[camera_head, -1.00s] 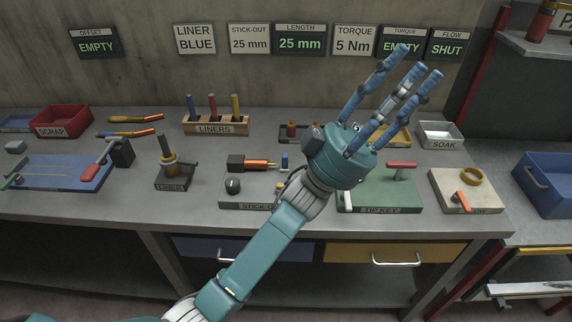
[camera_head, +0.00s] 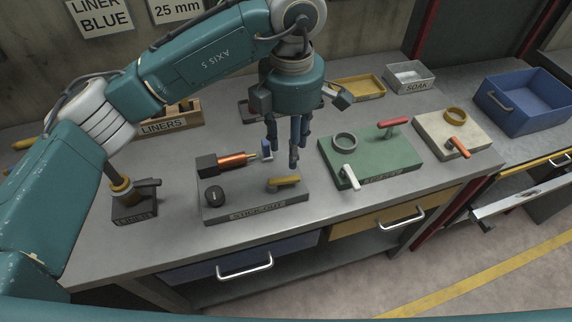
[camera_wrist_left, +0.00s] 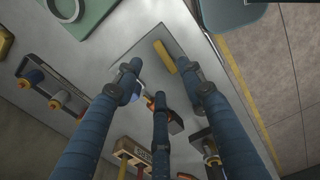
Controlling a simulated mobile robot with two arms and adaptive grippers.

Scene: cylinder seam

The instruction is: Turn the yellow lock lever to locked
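The yellow lock lever (camera_head: 284,182) lies roughly left to right on the grey STICK-OUT plate (camera_head: 232,212), at its right part. It also shows in the left wrist view (camera_wrist_left: 165,56), just beyond the fingertips. On the same plate are a black knob (camera_head: 214,196) and a black block holding a copper-coloured torch part (camera_head: 232,160). My left gripper (camera_head: 285,152) points down, above and behind the lever, apart from it. Its blue fingers are spread and empty; in the left wrist view (camera_wrist_left: 158,76) there is a gap between them. My right gripper is not in view.
A green plate (camera_head: 352,165) with a ring and white and red levers stands to the right. A beige plate (camera_head: 430,135) with an orange lever is farther right. A dark stand (camera_head: 135,208) is to the left. The counter in front of the STICK-OUT plate is clear.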

